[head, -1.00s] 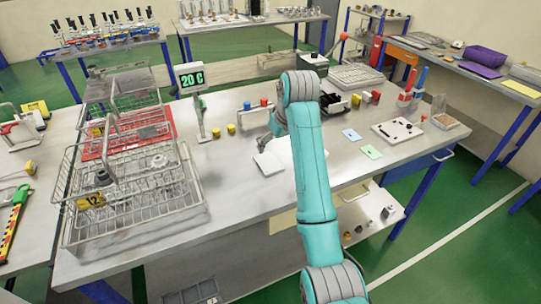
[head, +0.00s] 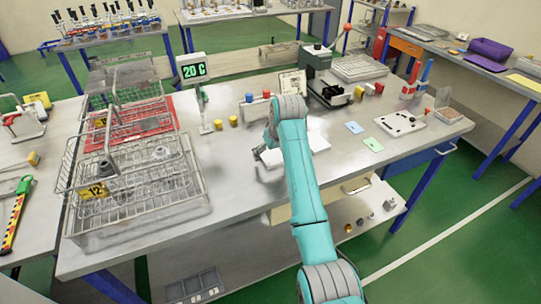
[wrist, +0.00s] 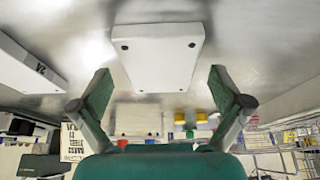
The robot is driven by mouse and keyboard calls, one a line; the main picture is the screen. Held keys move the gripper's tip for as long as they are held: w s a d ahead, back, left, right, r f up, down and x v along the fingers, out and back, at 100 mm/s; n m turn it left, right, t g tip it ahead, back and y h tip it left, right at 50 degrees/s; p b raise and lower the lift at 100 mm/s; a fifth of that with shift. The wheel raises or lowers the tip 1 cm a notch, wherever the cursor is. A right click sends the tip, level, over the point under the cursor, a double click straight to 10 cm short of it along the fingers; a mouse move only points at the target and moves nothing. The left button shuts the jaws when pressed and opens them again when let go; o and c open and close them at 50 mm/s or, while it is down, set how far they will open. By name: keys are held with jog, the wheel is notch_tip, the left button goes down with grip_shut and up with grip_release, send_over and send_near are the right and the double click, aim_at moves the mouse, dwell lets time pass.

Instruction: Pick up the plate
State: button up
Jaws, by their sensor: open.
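A white, flat plate (wrist: 158,58) with small dark holes near its corners lies on the metal bench in the wrist view. My gripper (wrist: 162,88) is open, its two fingers spread wide to the left and right of the lower part of the plate in the picture. Nothing is held. In the head view my gripper (head: 264,154) is low over the bench, partly covered by my arm. A white slab (head: 316,143) shows beside my arm there; my arm hides part of it.
Wire baskets (head: 135,190) stand at the left of the bench. A temperature display (head: 193,69) and yellow caps (head: 233,121) stand behind my gripper. A white board with dark parts (head: 404,124) and coloured cards (head: 373,145) lie to the right. Another white block (wrist: 25,65) is left in the wrist view.

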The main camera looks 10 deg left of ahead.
jog(key=c, duration=1.4)
jog(key=shift+c, duration=0.2)
jog(key=shift+r, duration=0.1)
